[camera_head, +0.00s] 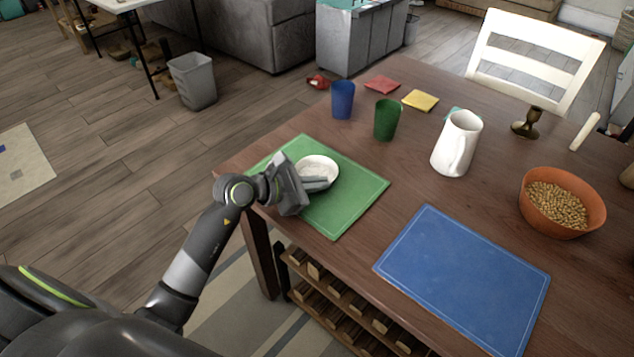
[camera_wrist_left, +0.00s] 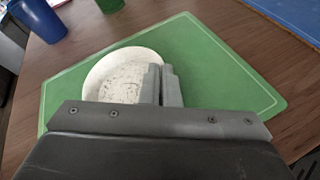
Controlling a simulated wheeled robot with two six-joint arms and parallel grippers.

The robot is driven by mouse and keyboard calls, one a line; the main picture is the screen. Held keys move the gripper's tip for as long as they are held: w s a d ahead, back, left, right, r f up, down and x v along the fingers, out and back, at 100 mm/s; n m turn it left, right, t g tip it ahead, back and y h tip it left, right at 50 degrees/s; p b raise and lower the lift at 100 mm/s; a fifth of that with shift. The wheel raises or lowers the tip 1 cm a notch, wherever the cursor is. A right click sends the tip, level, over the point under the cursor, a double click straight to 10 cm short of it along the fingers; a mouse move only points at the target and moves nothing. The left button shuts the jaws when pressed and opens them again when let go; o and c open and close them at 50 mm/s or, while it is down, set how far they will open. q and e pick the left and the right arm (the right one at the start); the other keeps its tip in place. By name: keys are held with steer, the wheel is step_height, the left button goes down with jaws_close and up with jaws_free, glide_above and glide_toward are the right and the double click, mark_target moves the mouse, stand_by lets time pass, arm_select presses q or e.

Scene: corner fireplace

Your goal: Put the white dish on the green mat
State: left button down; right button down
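The white dish (camera_head: 317,165) is over the left part of the green mat (camera_head: 345,208) on the wooden table. I cannot tell whether it rests on the mat or is held just above it. My left gripper (camera_head: 318,184) reaches in from the left, at the dish's near edge. In the left wrist view, the fingers (camera_wrist_left: 163,86) are close together with the rim of the dish (camera_wrist_left: 118,75) between them, and the green mat (camera_wrist_left: 225,85) lies beneath. The fingers hide part of the rim. My right gripper is not in view.
A blue cup (camera_head: 343,100) and a green cup (camera_head: 386,120) stand behind the mat. A white pitcher (camera_head: 456,145), an orange bowl (camera_head: 535,218) of nuts and a blue mat (camera_head: 465,280) are to the right. The green mat's right part is bare.

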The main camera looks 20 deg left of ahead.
arm_select(q)
steer(key=c, duration=1.7)
jaws_free()
steer(key=v, duration=1)
steer(key=shift+s+a+r, duration=0.2)
steer(key=shift+r, duration=0.05)
steer(key=shift+s+a+r, duration=0.3)
steer(key=shift+s+a, duration=0.05)
steer(key=shift+s, duration=0.2)
